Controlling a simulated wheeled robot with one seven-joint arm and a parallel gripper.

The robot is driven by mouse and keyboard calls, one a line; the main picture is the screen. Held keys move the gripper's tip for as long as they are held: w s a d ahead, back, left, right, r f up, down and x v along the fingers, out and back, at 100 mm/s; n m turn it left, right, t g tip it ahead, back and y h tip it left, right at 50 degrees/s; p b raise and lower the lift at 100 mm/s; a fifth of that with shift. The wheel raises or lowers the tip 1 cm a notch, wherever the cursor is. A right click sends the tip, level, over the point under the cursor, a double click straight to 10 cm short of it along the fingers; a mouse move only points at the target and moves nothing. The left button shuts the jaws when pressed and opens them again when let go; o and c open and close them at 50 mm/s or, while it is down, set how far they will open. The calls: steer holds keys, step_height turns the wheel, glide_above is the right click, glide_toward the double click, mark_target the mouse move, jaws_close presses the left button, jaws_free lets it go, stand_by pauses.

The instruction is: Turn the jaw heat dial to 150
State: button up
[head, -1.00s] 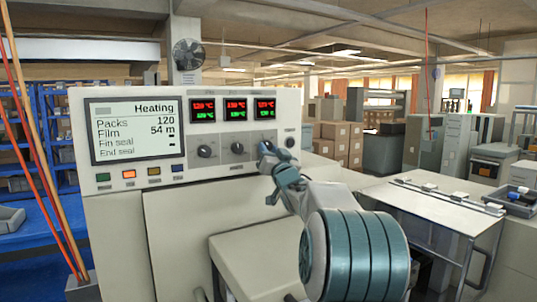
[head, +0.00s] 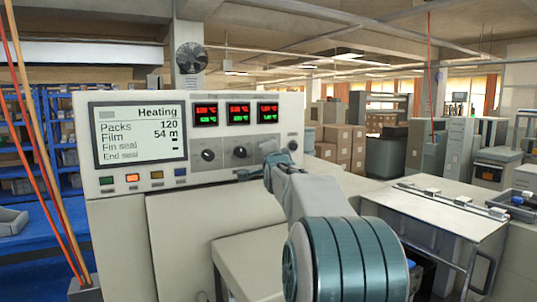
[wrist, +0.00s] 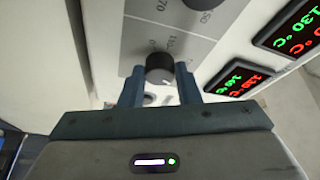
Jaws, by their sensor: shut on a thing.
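The heat dials sit in a row on the wrapper's front panel below the red and green displays. Two dials show in the head view, the left one (head: 208,155) and the middle one (head: 240,152). The rightmost dial is hidden there behind my gripper (head: 268,165). In the wrist view my gripper (wrist: 160,78) is shut on a dark round dial (wrist: 160,67), one blue finger on each side. The dial's scale is partly covered, and I cannot read its setting. A neighbouring dial (wrist: 200,3) shows at the top edge, near "70" and "50".
The status screen (head: 138,133) reads Heating, Packs 120, Film 54 m. The display (head: 268,112) above my gripper is too small to read surely. A round knob (head: 292,145) sits just right of my gripper. A low cabinet (head: 440,205) stands on the right.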

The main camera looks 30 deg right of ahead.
steer(key=m+g, duration=0.1)
steer(key=m, duration=0.1)
steer(key=r+m+p, duration=0.1)
steer(key=m, duration=0.2)
steer(key=shift+g+y, duration=0.4)
stand_by(0.3)
steer(key=o, duration=1)
steer(key=shift+d+f, duration=0.1)
steer(key=shift+c, duration=0.2)
steer(key=shift+s+f, duration=0.1)
